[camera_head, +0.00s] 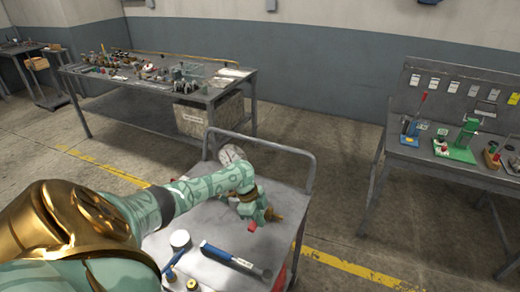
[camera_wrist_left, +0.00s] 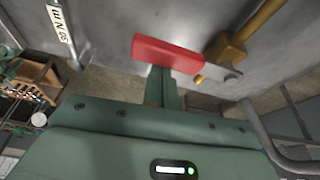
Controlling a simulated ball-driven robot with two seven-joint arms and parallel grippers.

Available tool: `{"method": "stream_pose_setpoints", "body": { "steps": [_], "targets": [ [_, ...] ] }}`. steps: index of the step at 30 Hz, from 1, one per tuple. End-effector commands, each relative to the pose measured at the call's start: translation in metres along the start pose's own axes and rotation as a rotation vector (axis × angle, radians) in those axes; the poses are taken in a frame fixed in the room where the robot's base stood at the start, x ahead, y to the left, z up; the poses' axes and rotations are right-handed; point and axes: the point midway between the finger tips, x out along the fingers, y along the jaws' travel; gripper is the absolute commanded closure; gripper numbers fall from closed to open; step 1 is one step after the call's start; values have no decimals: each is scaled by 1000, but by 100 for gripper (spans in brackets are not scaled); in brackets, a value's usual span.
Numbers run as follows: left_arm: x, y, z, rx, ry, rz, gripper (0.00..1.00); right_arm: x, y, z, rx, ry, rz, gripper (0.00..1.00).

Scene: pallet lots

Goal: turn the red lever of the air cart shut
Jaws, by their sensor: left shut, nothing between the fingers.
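The red lever (camera_wrist_left: 167,55) shows in the left wrist view as a red bar lying across the tips of my left gripper (camera_wrist_left: 160,76). A grey metal strip joins its right end, close to a brass valve fitting (camera_wrist_left: 238,45). In the head view the red lever (camera_head: 252,227) is a small red patch beside my left gripper (camera_head: 255,213), over the top of the grey cart (camera_head: 210,220). The gripper is shut with nothing between its fingers. Its fingertips are at the lever, but I cannot tell whether they touch. My right gripper is not in view.
A blue-handled torque wrench (camera_head: 236,262), a white round item (camera_head: 180,240) and small brass parts (camera_head: 193,285) lie on the cart. The cart's push handle (camera_head: 290,149) rises at its far side. A cluttered workbench (camera_head: 160,75) stands behind, another bench (camera_head: 440,160) at right.

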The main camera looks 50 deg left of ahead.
Motion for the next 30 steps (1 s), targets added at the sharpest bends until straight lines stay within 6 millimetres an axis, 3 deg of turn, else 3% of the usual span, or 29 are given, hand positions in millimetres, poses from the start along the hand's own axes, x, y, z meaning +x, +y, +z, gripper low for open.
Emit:
{"method": "stream_pose_setpoints", "body": {
  "steps": [5, 12, 18, 24, 30],
  "targets": [
    [-27, -1, 0, 2, -2, -4, 100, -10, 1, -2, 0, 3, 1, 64],
    [-92, -1, 0, 3, -4, -4, 100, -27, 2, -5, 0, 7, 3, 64],
    [-137, 0, 0, 2, -3, -2, 100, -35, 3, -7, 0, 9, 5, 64],
    [-159, 0, 0, 0, -1, 0, 100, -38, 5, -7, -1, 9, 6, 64],
    [-162, 0, 0, 0, 0, 0, 100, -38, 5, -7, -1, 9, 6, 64]
  ]
}}
